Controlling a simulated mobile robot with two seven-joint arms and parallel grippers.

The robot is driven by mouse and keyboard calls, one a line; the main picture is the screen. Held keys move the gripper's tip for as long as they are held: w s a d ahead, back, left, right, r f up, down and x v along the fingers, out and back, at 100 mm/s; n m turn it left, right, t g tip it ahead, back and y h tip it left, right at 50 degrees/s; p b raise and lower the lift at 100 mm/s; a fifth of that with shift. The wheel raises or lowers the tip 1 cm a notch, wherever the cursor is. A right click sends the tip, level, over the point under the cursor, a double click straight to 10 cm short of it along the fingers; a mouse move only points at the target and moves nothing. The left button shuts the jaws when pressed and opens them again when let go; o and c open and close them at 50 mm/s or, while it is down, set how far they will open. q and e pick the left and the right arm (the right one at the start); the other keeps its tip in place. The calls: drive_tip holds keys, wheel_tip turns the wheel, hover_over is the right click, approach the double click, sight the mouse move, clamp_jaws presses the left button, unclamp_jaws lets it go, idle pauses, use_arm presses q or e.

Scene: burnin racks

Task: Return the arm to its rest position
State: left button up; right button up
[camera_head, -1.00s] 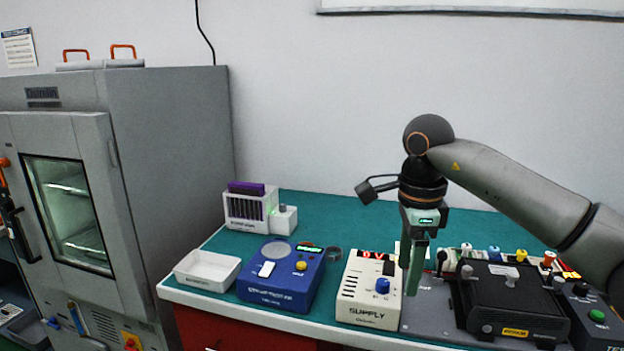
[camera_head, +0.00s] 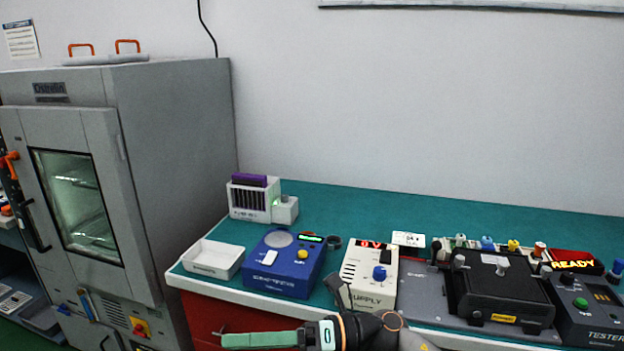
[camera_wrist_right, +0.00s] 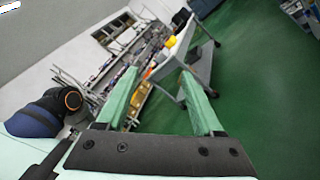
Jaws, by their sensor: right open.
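My right gripper (camera_head: 262,340) shows at the bottom of the head view, in front of the bench's front edge. It points to the left, with its green fingers seen side-on. In the right wrist view my right gripper (camera_wrist_right: 160,95) has its two green fingers spread apart with nothing between them. My right arm is folded low, near the bottom edge of the head view. My left gripper is not in view.
The green bench (camera_head: 400,205) holds a white tray (camera_head: 213,259), a blue tester (camera_head: 283,265), a cream supply box (camera_head: 369,277), a black unit (camera_head: 500,290) and a tester reading READY (camera_head: 590,310). A grey oven cabinet (camera_head: 180,170) stands at left. A cart (camera_wrist_right: 197,60) shows in the wrist view.

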drive_tip(key=w+d+f+m+t+h+p, duration=0.15)
drive_tip(key=d+f+m+t+h, duration=0.35)
drive_tip(key=d+f+m+t, duration=0.75)
drive_tip(key=w+d+f+m+t+h+p, duration=0.1)
drive_tip(key=w+d+f+m+t+h, duration=0.35)
drive_tip(key=m, duration=1.55)
drive_tip(key=s+d+f+m+g+h, duration=0.2)
drive_tip(key=s+d+f+m+h, duration=0.1)
drive_tip(key=s+f, duration=0.4)
drive_tip(key=s+d+f+m+g+h+p, duration=0.1)
drive_tip(key=s+d+f+m+g+h, duration=0.2)
drive_tip(key=s, duration=1)
drive_tip(key=d+f+m+h, duration=0.1)
drive_tip(key=d+f+m, duration=0.2)
drive_tip(key=f+m, duration=0.1)
drive_tip(key=shift+d+f, duration=0.15)
drive_tip(key=shift+f, duration=0.1)
